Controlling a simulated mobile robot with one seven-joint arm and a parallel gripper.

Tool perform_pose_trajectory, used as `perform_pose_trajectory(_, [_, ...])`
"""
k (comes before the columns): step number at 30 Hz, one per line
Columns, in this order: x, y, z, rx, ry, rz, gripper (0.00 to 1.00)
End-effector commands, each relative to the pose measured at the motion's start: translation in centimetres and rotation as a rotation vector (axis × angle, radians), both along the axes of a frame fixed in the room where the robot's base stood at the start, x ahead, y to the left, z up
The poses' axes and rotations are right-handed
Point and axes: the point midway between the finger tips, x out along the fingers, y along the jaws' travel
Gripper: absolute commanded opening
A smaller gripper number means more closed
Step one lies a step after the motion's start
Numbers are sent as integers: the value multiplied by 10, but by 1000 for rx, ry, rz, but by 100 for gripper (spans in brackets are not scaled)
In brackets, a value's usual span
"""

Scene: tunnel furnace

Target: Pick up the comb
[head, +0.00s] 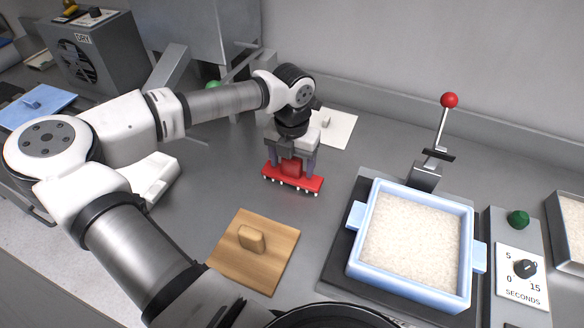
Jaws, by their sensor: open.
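The comb (293,179) is red, with a long flat bar, pale teeth along its lower edge and a raised red block as a grip. It is near the middle of the grey worktop in the head view. My gripper (291,167) points down over it, with its dark fingers on either side of the red block. The jaws are open and around the block. I cannot tell whether either finger touches it. The upper part of the block is partly hidden by the gripper.
A wooden board with a handle (254,256) lies in front of the comb. A blue tray of pale grains (359,252) is to the right, with a red-knobbed lever (441,132) behind it. A white sheet (342,129) lies behind the gripper. A seconds dial (523,270) is far right.

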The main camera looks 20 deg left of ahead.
Motion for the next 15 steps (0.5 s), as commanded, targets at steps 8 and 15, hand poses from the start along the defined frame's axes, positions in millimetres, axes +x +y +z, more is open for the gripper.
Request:
perform_pose_trajectory(8, [0,0,-9,0,0,-1,71])
perform_pose_trajectory(15, [0,0,-9,0,0,-1,46])
